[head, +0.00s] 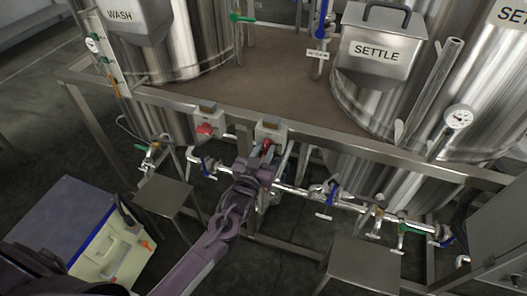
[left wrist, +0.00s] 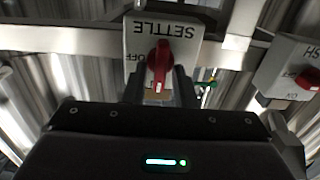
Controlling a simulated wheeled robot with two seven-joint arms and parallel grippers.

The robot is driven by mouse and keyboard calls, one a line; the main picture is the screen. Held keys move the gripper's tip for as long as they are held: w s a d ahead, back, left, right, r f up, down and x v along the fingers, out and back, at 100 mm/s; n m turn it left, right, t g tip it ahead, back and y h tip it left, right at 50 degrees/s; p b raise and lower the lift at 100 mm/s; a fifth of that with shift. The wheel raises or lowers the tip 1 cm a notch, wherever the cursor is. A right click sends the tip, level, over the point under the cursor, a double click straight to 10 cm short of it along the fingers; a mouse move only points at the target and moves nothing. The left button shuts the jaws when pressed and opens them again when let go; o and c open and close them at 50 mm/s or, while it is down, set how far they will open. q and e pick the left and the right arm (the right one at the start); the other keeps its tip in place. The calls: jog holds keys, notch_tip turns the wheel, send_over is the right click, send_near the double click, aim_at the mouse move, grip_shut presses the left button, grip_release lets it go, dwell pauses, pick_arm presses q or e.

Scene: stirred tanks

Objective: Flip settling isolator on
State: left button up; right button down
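The settling isolator (head: 270,131) is a grey box on the front rail of the platform, with a red rotary handle (head: 267,145). In the left wrist view the box (left wrist: 185,28) reads SETTLE upside down, and its red handle (left wrist: 160,62) points down in the picture. An OFF mark shows at the left of the handle. My left gripper (left wrist: 159,88) is open, with one finger on each side of the handle and a visible gap to it. In the head view my left gripper (head: 264,160) is just below the box and partly covers the handle. My right gripper is not in view.
The wash isolator (head: 208,119), with a red handle, is left of it on the same rail. Pipes with blue-handled valves (head: 325,193) run below. Steel tanks (head: 380,100) stand behind.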

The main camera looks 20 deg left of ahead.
pick_arm(q)
jog(key=shift+o, duration=0.7)
jog(key=shift+s, duration=0.25)
jog(key=s+b, duration=0.2)
jog(key=s, duration=0.5)
jog(key=shift+s, duration=0.15)
jog(key=shift+a, duration=0.1)
